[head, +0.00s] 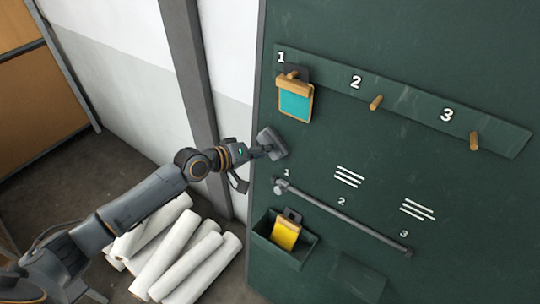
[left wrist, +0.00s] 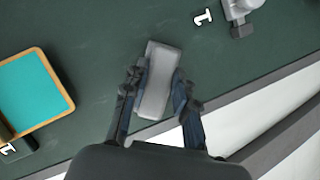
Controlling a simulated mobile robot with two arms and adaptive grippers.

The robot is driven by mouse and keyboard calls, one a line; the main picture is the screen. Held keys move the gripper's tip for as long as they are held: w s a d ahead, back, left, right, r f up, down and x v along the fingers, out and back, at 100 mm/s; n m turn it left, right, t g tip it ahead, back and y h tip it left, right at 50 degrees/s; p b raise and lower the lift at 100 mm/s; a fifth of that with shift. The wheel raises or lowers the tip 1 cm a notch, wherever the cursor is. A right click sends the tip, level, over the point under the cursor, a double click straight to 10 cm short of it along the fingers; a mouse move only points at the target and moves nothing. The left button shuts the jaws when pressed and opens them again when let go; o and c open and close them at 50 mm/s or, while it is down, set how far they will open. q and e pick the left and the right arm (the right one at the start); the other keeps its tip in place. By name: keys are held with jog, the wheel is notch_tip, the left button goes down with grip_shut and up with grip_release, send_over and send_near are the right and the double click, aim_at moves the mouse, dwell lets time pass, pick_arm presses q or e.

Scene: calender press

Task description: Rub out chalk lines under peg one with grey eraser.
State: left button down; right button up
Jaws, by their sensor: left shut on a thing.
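My left gripper (head: 248,160) is shut on the grey eraser (head: 272,143), at the left part of the green board below peg one (head: 292,75). The left wrist view shows the eraser (left wrist: 158,80) between the fingers (left wrist: 155,95). I cannot tell whether it touches the board. No chalk lines show around the eraser under peg one; the patch behind it is hidden. Chalk lines (head: 350,177) show under peg two (head: 376,102), and more chalk lines (head: 418,209) under peg three (head: 474,141). My right gripper is not in view.
A turquoise, wood-framed plaque (head: 295,104) hangs from peg one. A grey rail (head: 345,217) crosses the board below. A green bin (head: 262,240) holds a yellow plaque (head: 286,233). White rolls (head: 185,250) lie on the floor under my left arm.

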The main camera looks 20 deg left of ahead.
pick_arm(q)
jog(key=shift+d+r, duration=0.1)
jog(key=s+a+p, duration=0.2)
jog(key=s+p, duration=0.1)
jog(key=s, duration=0.2)
jog(key=shift+s+r, duration=0.35)
jog(key=shift+r, duration=0.05)
jog(key=s, duration=0.1)
jog(key=s+p, duration=0.1)
jog(key=a, duration=0.1)
jog(key=shift+s+r, duration=0.25)
jog(key=shift+s, duration=0.15)
jog(key=shift+w, duration=0.1)
